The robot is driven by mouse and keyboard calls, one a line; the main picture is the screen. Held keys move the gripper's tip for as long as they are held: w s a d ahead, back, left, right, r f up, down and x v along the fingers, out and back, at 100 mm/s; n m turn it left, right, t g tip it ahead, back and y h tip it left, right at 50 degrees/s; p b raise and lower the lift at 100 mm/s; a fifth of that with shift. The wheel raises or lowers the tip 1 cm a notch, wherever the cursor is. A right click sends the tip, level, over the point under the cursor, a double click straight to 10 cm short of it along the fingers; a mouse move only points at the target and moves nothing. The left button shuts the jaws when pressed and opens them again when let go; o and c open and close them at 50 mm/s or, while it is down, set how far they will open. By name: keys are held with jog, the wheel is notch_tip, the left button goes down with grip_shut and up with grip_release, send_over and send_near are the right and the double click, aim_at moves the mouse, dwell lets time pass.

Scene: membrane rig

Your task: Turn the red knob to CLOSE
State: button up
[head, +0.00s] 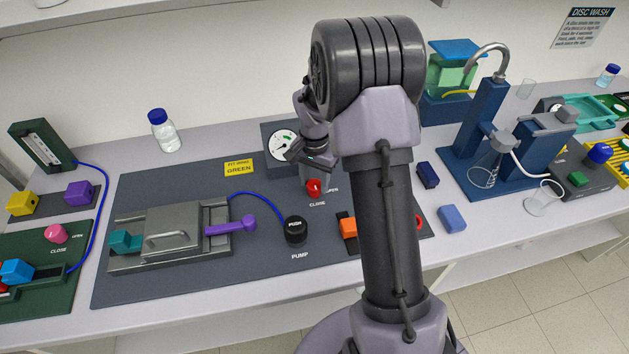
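The red knob (314,188) sits on the dark grey rig board (190,295), just left of my arm. Which way the knob points is too small to tell. My gripper (309,164) is just above the knob in the picture, in front of the gauge box. It looks apart from the knob, but the distance in depth is unclear. My own arm covers part of the board to the right. The fingers are too small and partly overlapped to show their opening.
A gauge (283,146) stands behind the knob. A black PUMP button (295,231) and a metal clamp plate (174,238) with a purple lever (231,227) lie to the left. An orange block (347,226) is close to my arm. A blue block (452,218) lies further right.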

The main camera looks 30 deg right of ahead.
aim_at(314, 184)
jog(key=shift+o, duration=1.3)
notch_tip(314, 184, up, 17)
jog(key=p, duration=0.5)
jog(key=shift+r, duration=0.2)
jog(key=shift+s, duration=0.1)
jog(key=s+a+r+n+t+b, duration=0.2)
jog(key=s+a+b, duration=0.2)
jog(key=s+a, duration=0.3)
jog(key=s+a+r+n+t+b, duration=0.2)
jog(key=s+a+r+b, duration=0.15)
jog(key=s+a, duration=0.3)
jog(key=s+a+f+n+t+y+b, duration=0.1)
jog(key=s+a+f+n+y+b, duration=0.1)
jog(key=s, duration=0.7)
notch_tip(314, 184, down, 2)
jog(key=shift+s+a+f+n+t+b, duration=0.25)
jog(key=shift+s+a+t+b, duration=0.2)
jog(key=shift+a, duration=0.8)
